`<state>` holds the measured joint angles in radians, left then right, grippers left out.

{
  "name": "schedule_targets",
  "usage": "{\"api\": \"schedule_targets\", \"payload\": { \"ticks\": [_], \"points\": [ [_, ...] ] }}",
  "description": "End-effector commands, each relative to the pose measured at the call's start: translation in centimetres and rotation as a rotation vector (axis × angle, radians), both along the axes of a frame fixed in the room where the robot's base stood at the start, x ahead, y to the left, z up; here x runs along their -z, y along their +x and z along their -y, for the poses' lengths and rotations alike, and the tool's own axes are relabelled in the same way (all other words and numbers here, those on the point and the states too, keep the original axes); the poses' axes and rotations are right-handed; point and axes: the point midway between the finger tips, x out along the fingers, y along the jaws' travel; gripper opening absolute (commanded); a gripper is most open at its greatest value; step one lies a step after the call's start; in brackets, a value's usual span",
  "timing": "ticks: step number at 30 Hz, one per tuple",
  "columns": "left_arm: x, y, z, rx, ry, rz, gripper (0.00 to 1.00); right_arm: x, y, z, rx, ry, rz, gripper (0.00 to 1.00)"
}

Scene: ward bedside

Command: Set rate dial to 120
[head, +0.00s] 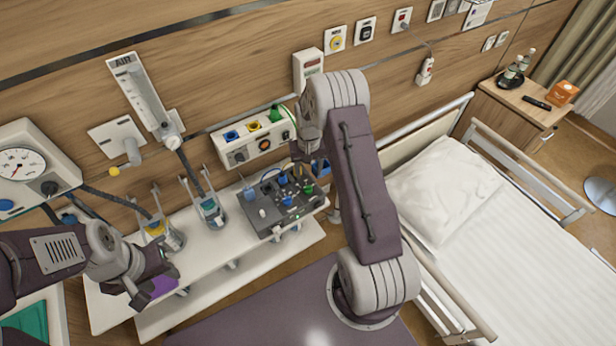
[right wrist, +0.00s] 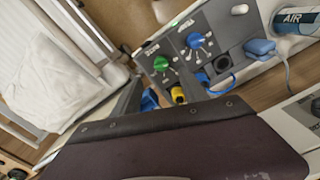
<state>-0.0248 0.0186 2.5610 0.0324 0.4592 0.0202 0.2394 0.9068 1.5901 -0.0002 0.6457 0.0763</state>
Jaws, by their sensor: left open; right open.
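A dark grey control panel (head: 262,222) lies on the white shelf, with a green dial (head: 308,188) and blue dials. The right wrist view shows the green dial (right wrist: 161,63) and a white-marked blue dial (right wrist: 194,41) close up. Their labels are too small to read, so I cannot tell which is the rate dial. My right gripper (head: 303,168) is open above the panel's back right part, partly hidden by my arm. No contact with a dial shows. My left gripper (head: 150,284) is open and empty at the shelf's left end, by a purple item (head: 163,286).
Bottles with blue and yellow parts (head: 210,211) stand on the shelf left of the panel. A wall outlet strip (head: 253,140) and an AIR flowmeter (head: 143,92) are behind. A bed (head: 520,260) with rails is on the right. A pressure gauge (head: 22,165) is at far left.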

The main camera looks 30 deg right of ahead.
Motion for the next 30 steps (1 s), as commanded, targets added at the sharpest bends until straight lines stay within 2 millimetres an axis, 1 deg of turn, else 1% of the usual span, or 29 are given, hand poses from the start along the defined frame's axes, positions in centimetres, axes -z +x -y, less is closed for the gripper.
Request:
{"api": "schedule_targets", "payload": {
  "ticks": [2,4,9,13,15,18,24,25,26,27,29,30],
  "points": [
    [-0.4,0.0,0.0,0.000,0.000,0.000,0.44,0.7,-0.1,0.0,-0.001,0.001,-0.003,0.51],
    [-1.0,0.0,0.0,0.000,0.000,0.000,0.44,1.9,-0.1,-0.1,-0.001,0.002,-0.005,0.51],
    [-2.4,0.0,0.0,0.000,0.000,0.001,0.44,5.5,-0.1,-0.1,-0.001,0.002,-0.005,0.51],
    [-3.0,0.0,0.0,0.000,0.000,0.001,0.44,7.7,0.0,-0.1,-0.001,0.001,-0.003,0.51],
    [-3.2,0.0,0.0,0.000,0.000,0.001,0.44,8.4,0.0,0.0,-0.001,0.000,0.000,0.51],
    [-3.2,0.0,0.0,0.000,0.000,0.001,0.44,8.9,0.0,0.0,-0.001,0.000,0.000,0.51],
    [-3.2,0.0,0.0,0.000,0.000,0.001,0.44,9.0,0.1,0.0,-0.001,0.000,0.001,0.51],
    [-3.2,0.0,0.0,0.000,0.000,0.001,0.44,9.0,0.1,0.0,-0.001,0.000,0.001,0.49],
    [-3.2,0.0,0.0,0.000,0.000,0.001,0.44,9.0,0.1,0.0,-0.001,0.000,0.001,0.40],
    [-3.2,0.0,0.0,0.000,0.000,0.001,0.44,9.0,0.1,0.0,-0.001,0.000,0.001,0.29],
    [-3.2,0.0,0.0,0.000,0.000,0.001,0.44,9.0,0.1,0.0,-0.001,0.000,0.001,0.12],
    [-3.2,0.0,0.0,0.000,0.000,0.001,0.44,9.0,0.1,0.0,-0.001,0.000,0.001,0.01]
  ]
}}
